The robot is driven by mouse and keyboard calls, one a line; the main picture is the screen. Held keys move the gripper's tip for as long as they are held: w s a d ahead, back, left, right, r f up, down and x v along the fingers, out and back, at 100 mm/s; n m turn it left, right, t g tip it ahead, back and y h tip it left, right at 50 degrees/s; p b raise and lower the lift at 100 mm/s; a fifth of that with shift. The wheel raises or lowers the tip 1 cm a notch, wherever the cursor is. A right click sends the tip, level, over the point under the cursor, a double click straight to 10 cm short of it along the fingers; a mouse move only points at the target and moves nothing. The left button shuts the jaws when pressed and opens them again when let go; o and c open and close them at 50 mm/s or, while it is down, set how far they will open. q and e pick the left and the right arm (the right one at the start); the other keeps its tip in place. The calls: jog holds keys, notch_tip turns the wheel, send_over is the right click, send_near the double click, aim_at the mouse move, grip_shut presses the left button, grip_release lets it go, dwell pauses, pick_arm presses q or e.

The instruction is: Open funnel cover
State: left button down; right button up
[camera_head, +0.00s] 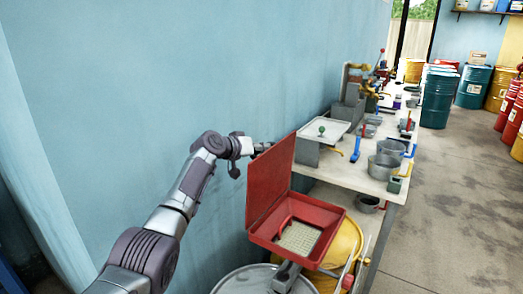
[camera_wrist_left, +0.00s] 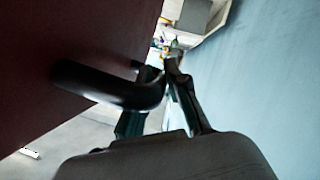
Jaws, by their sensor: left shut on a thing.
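The red funnel (camera_head: 297,232) sits with its square tray facing up and a pale mesh inside. Its red cover (camera_head: 270,183) stands raised, near upright, hinged along the tray's left side. My left arm reaches in from the left, and my left gripper (camera_head: 262,147) is at the cover's outer side near its top, partly hidden by it. In the left wrist view, the left gripper (camera_wrist_left: 168,75) is shut on the black cover handle (camera_wrist_left: 95,84), which stands out from the dark red cover (camera_wrist_left: 75,35). My right gripper is in neither view.
The funnel stands above a grey-topped drum (camera_head: 240,279), beside a yellow drum (camera_head: 347,240). A blue wall (camera_head: 150,70) runs close along the left. A workbench (camera_head: 345,172) with pots and tools extends behind. Open floor (camera_head: 450,210) lies to the right.

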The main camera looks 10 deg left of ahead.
pick_arm(q)
jog(key=c, duration=1.2)
grip_release()
jog(key=shift+o, duration=0.2)
jog(key=v, duration=1.2)
jog(key=shift+f, duration=0.1)
